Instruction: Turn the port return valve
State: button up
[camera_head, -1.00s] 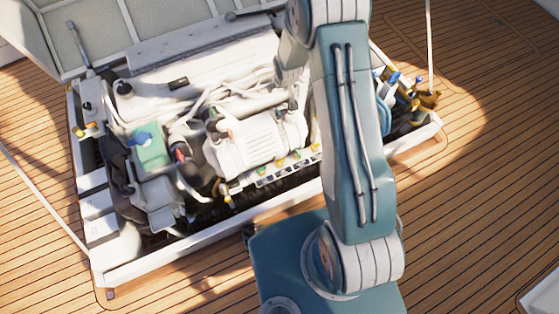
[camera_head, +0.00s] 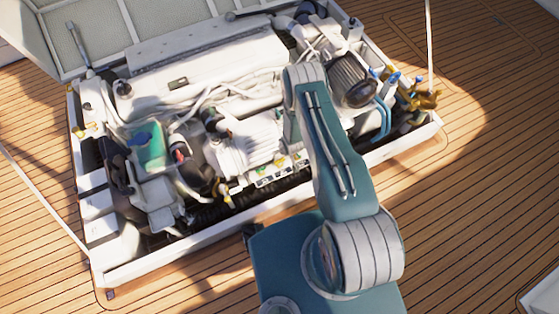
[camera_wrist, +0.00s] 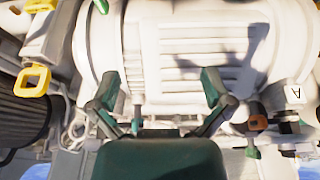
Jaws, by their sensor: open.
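I cannot tell which fitting is the port return valve. Blue-handled valves (camera_head: 392,80) and brass fittings (camera_head: 425,98) sit at the right end of the engine bay in the head view. In the wrist view, a yellow loop handle (camera_wrist: 33,80) is at the left, and a small fitting with an orange-brown end (camera_wrist: 257,123) is at the lower right, beside a white tag marked A (camera_wrist: 293,94). My gripper (camera_wrist: 160,85) is open, its two green fingers apart in front of a white ribbed housing (camera_wrist: 195,45). Nothing is held. My gripper is not clearly seen in the head view.
The open hatch has a raised white rim (camera_head: 190,245). Inside are white hoses, a green-topped box (camera_head: 148,150) and a dark ribbed cylinder (camera_head: 352,80). A thin white post (camera_head: 430,45) stands at the right. Teak deck around the hatch is clear.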

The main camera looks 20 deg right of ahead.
aim_at(280, 161)
jog(key=shift+w+a+f, duration=0.2)
jog(key=shift+w+f, duration=0.1)
jog(key=shift+f, duration=1.95)
jog(key=shift+w+a+f, duration=0.2)
jog(key=shift+w+f, duration=0.05)
jog(key=shift+f, duration=2)
jog(key=shift+w+a+f, duration=0.2)
jog(key=shift+w+f, duration=0.1)
jog(key=shift+f, duration=1.95)
jog(key=c, duration=1.1)
